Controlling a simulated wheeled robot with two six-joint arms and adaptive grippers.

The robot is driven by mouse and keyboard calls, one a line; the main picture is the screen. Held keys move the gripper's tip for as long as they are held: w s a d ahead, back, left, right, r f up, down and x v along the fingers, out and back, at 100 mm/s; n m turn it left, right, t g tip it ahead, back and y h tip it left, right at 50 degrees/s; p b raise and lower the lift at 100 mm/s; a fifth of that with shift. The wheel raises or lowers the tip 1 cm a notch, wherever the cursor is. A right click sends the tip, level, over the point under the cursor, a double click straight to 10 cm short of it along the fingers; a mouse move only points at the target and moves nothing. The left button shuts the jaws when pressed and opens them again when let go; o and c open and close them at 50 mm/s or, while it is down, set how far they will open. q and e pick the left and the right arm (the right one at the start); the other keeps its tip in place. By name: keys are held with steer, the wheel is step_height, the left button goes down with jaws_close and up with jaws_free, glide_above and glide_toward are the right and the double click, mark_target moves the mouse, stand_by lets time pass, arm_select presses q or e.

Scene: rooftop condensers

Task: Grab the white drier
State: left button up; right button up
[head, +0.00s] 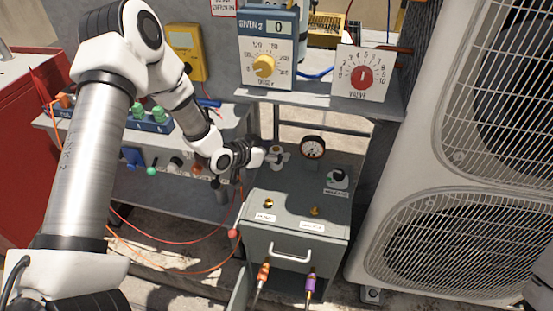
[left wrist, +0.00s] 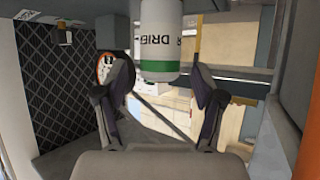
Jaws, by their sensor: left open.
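The white drier (left wrist: 160,40) is a white cylinder with a green band and black lettering in the left wrist view. It enters from the top edge, and its upper part is out of frame. My left gripper (left wrist: 163,75) is open, one finger to each side of the drier's lower end, with visible gaps. I cannot tell how far the drier is beyond the fingertips. In the head view my left gripper (head: 273,155) reaches right above the grey bench; the drier is not clear there. My right gripper is not in view.
A round gauge (head: 312,147) stands right of my left gripper. A grey box with a handle (head: 291,252) is below. A blue meter (head: 267,48) and a valve panel (head: 361,75) stand on a shelf above. A large condenser (head: 455,150) fills the right side.

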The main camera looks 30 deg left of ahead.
arm_select(q)
steer(key=shift+s+r, duration=0.1)
steer(key=c, duration=0.4)
jaws_close()
steer(key=shift+r, duration=0.25)
steer(key=r, duration=0.3)
steer(key=shift+s, duration=0.2)
steer(key=s+r+p, duration=0.1)
steer(key=s+p, duration=0.2)
steer(key=s, duration=1.2)
steer(key=shift+s+r, duration=0.2)
steer(key=shift+s, duration=0.05)
